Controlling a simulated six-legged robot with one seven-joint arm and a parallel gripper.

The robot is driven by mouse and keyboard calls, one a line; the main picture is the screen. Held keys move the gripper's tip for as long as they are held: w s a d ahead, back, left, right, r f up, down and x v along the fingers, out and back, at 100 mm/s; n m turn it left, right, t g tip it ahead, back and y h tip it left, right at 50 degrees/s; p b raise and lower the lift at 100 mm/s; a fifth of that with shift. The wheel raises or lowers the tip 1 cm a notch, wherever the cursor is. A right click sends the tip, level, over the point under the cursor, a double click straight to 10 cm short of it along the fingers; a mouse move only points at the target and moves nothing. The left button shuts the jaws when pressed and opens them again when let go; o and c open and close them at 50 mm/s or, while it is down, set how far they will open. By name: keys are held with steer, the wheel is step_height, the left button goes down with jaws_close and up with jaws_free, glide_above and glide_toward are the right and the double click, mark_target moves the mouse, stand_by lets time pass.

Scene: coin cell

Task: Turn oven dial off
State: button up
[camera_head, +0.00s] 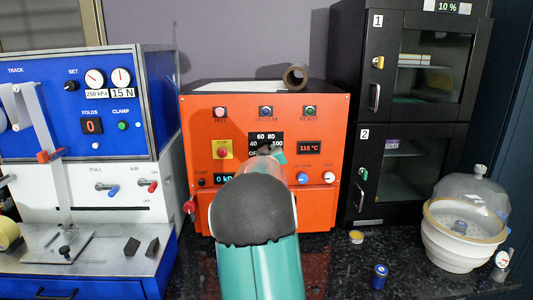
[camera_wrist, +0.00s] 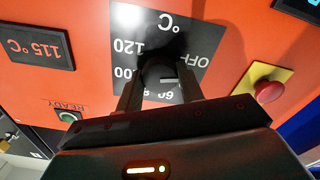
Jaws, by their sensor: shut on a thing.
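The orange oven (camera_head: 340,190) stands in the middle of the head view. Its black dial (camera_wrist: 158,74) sits on a black scale plate (camera_wrist: 127,75) that shows upside down in the wrist view, with OFF at the right and 120 at the left. My gripper (camera_wrist: 160,84) is shut on the dial, one finger on each side. A short pale mark shows on the dial, but I cannot tell exactly which number it points to. In the head view, my arm hides most of the dial and the lower scale.
A red button on a yellow plate (camera_wrist: 268,90) is beside the scale, and a 115 °C display (camera_head: 309,148) is on its other side. A blue machine (camera_head: 50,110) stands at left, black cabinets (camera_head: 350,110) at right. A glass-domed white vessel (camera_head: 455,245) is at far right.

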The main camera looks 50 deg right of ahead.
steer(key=shift+n, duration=0.8)
steer(key=o, duration=1)
steer(key=v, duration=1.3)
steer(key=shift+s+a, duration=0.3)
